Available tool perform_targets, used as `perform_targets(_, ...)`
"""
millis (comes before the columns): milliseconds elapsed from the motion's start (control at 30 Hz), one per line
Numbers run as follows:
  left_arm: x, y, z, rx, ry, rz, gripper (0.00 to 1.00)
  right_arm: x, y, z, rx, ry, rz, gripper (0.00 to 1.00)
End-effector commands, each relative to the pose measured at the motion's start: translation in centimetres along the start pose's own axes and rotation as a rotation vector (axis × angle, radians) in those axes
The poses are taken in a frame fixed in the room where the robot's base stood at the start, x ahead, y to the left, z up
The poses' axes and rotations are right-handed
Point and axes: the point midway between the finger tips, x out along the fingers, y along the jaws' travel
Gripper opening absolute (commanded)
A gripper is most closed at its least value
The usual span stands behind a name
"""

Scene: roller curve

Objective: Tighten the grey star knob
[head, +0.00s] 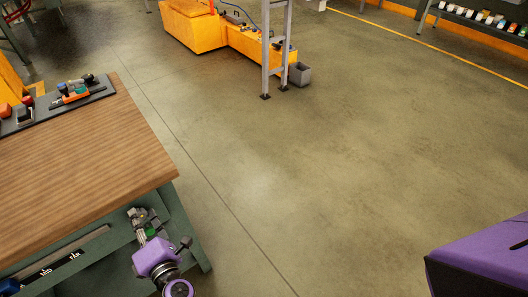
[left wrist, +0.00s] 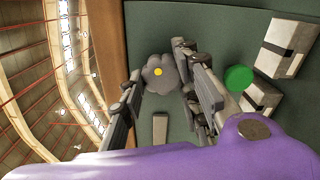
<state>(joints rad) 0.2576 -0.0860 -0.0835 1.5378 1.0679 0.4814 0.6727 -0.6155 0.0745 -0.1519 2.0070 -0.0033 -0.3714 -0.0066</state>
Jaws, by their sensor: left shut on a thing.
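The contact between the fingertips and the lobes is partly hidden. In the head view my left gripper (head: 146,222) is low at the workbench's end, just below the top, and the knob cannot be made out there. My right gripper is not in view.
A green round button (left wrist: 238,78) and grey boxes (left wrist: 289,48) are close beside the right finger. The workbench top (head: 80,165) overhangs nearby, with a tool tray (head: 60,104) at its back. The floor (head: 330,170) to the right is clear.

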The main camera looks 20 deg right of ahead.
Motion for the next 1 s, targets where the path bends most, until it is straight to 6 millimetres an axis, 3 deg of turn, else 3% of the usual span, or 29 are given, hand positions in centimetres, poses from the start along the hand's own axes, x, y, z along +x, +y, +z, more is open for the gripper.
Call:
perform_targets(33, 0.0, 0.6, -0.2, 0.045, 0.009, 0.008, 0.04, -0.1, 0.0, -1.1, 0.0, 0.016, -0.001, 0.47)
perform_targets(400, 0.0, 0.5, 0.0, 0.361, 0.009, 0.007, 0.04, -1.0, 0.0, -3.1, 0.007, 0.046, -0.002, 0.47)
perform_targets(1000, 0.0, 0.2, 0.3, 0.576, 0.005, 0.006, 0.04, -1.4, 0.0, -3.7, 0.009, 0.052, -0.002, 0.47)
